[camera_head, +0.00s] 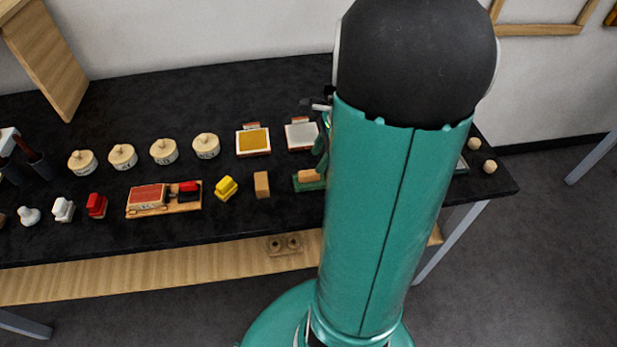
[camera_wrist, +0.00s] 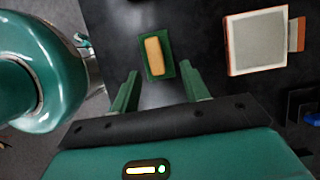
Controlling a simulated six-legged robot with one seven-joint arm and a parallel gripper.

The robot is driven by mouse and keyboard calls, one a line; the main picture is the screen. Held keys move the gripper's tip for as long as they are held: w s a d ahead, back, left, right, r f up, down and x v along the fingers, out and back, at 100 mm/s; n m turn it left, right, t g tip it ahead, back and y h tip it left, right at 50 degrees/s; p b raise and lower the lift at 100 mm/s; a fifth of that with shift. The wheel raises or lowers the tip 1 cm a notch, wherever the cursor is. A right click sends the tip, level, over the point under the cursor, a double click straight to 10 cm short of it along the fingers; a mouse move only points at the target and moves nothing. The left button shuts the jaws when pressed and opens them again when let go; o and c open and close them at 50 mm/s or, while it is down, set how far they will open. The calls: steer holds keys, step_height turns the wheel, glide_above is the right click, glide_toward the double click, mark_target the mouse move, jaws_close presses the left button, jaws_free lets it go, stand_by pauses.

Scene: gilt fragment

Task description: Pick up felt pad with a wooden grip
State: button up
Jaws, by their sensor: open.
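The felt pad with a wooden grip (camera_wrist: 157,56) is a small dark green rectangle with a tan wooden bar along its top. It lies on the black table and shows just beyond my fingertips in the wrist view. In the head view the pad (camera_head: 308,178) is partly hidden behind my arm. My gripper (camera_wrist: 159,74) is open and empty, with one green finger to each side of the pad's near end. I cannot tell how high the fingers are above the table.
A white-topped square pad with an orange edge (camera_wrist: 257,42) lies right of the felt pad. In the head view a wooden block (camera_head: 262,185) and a yellow block (camera_head: 226,188) stand to its left. Several lidded pots (camera_head: 164,151) line the back. The table (camera_head: 290,220) is bare in front.

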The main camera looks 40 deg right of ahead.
mark_target(310, 172)
steer(key=shift+a+x, duration=0.15)
steer(key=shift+x, duration=1.2)
steer(key=shift+a+x, duration=0.1)
steer(key=shift+x, duration=1.3)
steer(key=shift+s+r, duration=0.1)
steer(key=shift+s, duration=0.05)
jaws_close()
steer(key=shift+r, duration=0.2)
